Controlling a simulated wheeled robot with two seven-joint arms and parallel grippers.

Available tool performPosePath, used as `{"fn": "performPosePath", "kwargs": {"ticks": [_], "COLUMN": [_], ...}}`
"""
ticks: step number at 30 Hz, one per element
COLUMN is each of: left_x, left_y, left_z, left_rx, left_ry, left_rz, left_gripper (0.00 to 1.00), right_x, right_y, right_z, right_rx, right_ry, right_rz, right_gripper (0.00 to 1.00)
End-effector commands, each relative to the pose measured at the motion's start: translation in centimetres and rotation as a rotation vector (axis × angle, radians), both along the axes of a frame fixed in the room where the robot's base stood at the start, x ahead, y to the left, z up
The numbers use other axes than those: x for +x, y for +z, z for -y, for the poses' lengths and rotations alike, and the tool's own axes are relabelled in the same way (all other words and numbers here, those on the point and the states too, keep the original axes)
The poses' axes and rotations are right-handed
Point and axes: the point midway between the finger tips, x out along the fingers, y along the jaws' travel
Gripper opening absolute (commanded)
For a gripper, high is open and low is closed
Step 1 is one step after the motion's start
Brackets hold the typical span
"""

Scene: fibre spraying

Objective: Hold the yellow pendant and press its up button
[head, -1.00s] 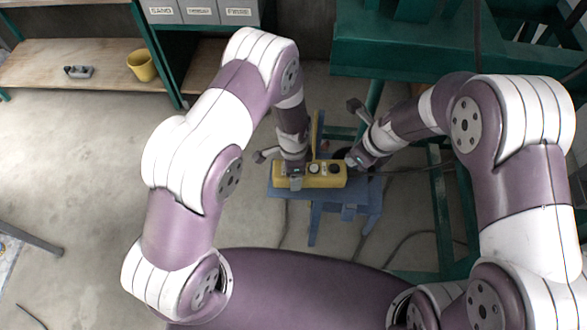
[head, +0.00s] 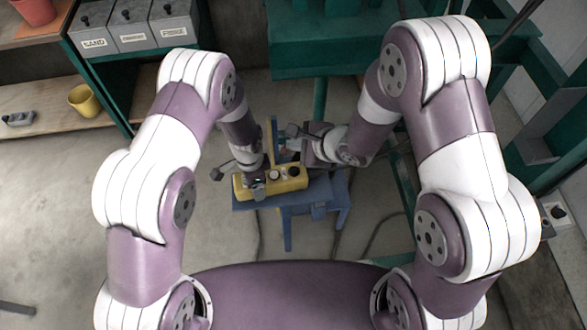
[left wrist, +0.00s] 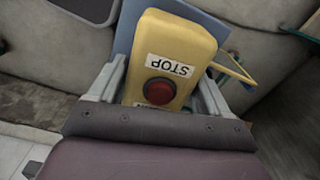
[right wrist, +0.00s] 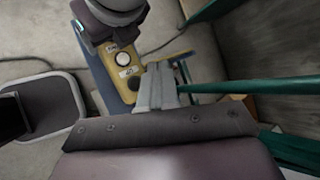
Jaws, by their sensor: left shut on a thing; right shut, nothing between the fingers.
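The yellow pendant (head: 292,184) lies over a blue stand, with a white and a black button on its top face. My left gripper (head: 258,189) is shut across its left end. In the left wrist view the fingers flank the pendant (left wrist: 180,40) around the red STOP button (left wrist: 158,92). My right gripper (head: 301,158) is shut and empty close to the pendant's right part. In the right wrist view its fingertips (right wrist: 157,72) are beside the black button (right wrist: 133,83); the white button (right wrist: 122,58) is farther off. I cannot tell whether the fingertips touch the pendant. Small button labels are unreadable.
The blue stand (head: 328,199) has free floor around it, crossed by cables. Green steel framework (head: 320,45) stands behind and to the right.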

Motion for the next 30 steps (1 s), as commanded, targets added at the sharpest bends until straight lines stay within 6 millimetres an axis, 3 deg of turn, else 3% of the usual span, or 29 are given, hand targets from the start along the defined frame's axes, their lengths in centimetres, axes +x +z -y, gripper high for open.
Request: {"fn": "performPosePath", "kwargs": {"ticks": [11,30], "left_x": [0.0,0.0], "left_y": [0.0,0.0], "left_z": [0.0,0.0], "left_rx": [0.0,-0.001], "left_ry": [0.0,0.0], "left_rz": [0.001,0.001], "left_gripper": [0.32,0.32], "right_x": [0.0,0.1], "right_y": [-0.4,-8.2], "right_z": [0.0,0.1], "right_rx": [0.0,0.0], "right_ry": [-0.007,-0.008], "right_rz": [-0.006,-0.005], "right_gripper": [0.0,0.0]}}
